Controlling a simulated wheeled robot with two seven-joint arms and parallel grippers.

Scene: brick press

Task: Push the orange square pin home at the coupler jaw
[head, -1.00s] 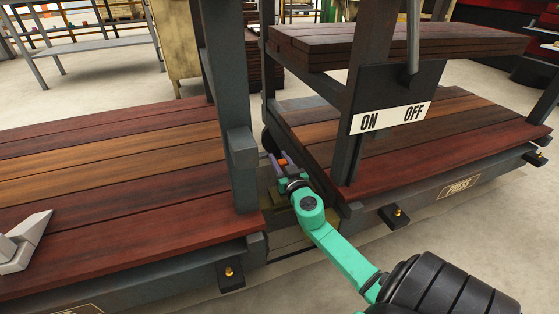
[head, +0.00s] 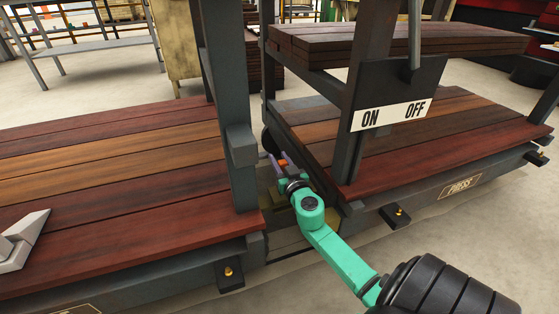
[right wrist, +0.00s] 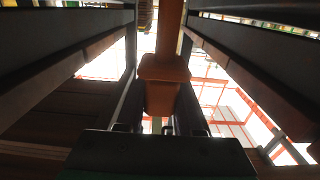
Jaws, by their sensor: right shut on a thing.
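The orange square pin (head: 284,160) shows as a small orange spot between the fingers of my right gripper (head: 277,163), in the gap between the two wooden-decked cars. In the right wrist view the pin (right wrist: 165,85) stands upright in the middle, with a wider collar part way along it. My right gripper (right wrist: 160,120) is shut on it. The coupler jaw is mostly hidden behind my green wrist in the head view. I cannot tell how deep the pin sits.
The left deck (head: 110,190) and the right deck (head: 430,130) flank the narrow gap. A dark post (head: 230,110) stands close left of my right gripper. An ON/OFF panel (head: 392,115) is to the right.

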